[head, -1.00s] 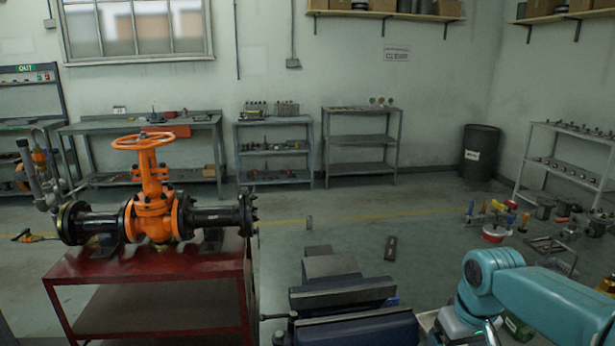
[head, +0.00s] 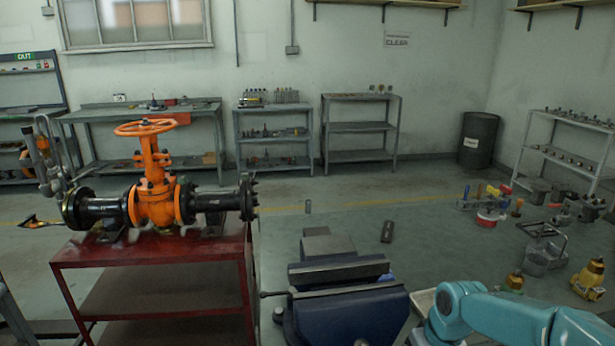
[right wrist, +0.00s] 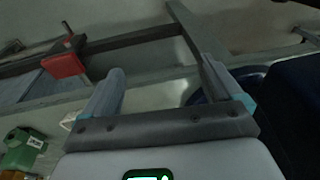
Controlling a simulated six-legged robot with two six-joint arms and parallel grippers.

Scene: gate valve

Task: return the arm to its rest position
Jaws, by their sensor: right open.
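My right arm (head: 500,315) is teal and comes in from the lower right in the head view, folded low at the right of the blue vise. Its gripper is out of sight there. In the right wrist view my right gripper (right wrist: 155,88) has its two fingers spread wide, with nothing held between them. My left gripper is in neither view. The orange gate valve (head: 155,200) with its orange handwheel (head: 146,127) sits on the red metal table (head: 150,249) at the left, with nothing of mine touching it.
Small tools, a yellow bottle-like item (head: 590,276) and a wire holder (head: 540,245) are at the right. Grey shelves (head: 360,130) and a dark barrel (head: 478,138) line the back wall.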

